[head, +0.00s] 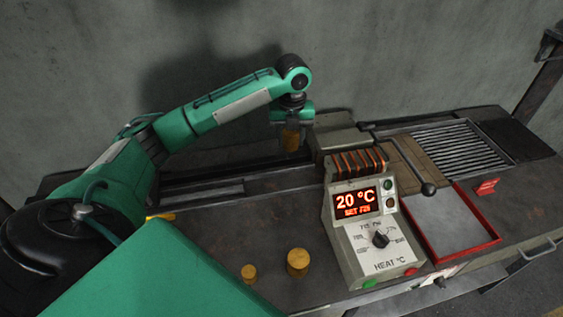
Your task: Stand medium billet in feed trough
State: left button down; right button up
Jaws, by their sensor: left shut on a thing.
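My left gripper (291,124) reaches in from the left and points down at the back of the bench. It is shut on a brass-coloured billet (291,141), upright between the fingers, which I take as the medium billet. A long dark channel (205,193) with raised edges, probably the feed trough, runs along the back of the bench left of the heater. The held billet is over or near the channel's right end; I cannot tell whether it touches anything. My right gripper is not in view.
A small billet (249,273) and a wide billet (298,262) stand at the front. The heater box (372,238) reads 20 °C, with a coil (355,163) behind it. A red-rimmed tray (459,184) and slatted rack (455,147) are right. A lever with a black knob (428,189) sticks out.

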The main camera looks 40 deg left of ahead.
pick_arm(q)
jog(key=p, duration=0.2)
send_over(289, 182)
notch_tip(289, 182, down, 11)
jog(key=shift+d+f, duration=0.1)
notch_tip(289, 182, down, 4)
jog(key=shift+f+p, duration=0.1)
jog(key=shift+p, duration=0.5)
jog(key=shift+f, duration=0.1)
jog(key=c, duration=0.8)
grip_release()
jog(key=shift+f, duration=0.15)
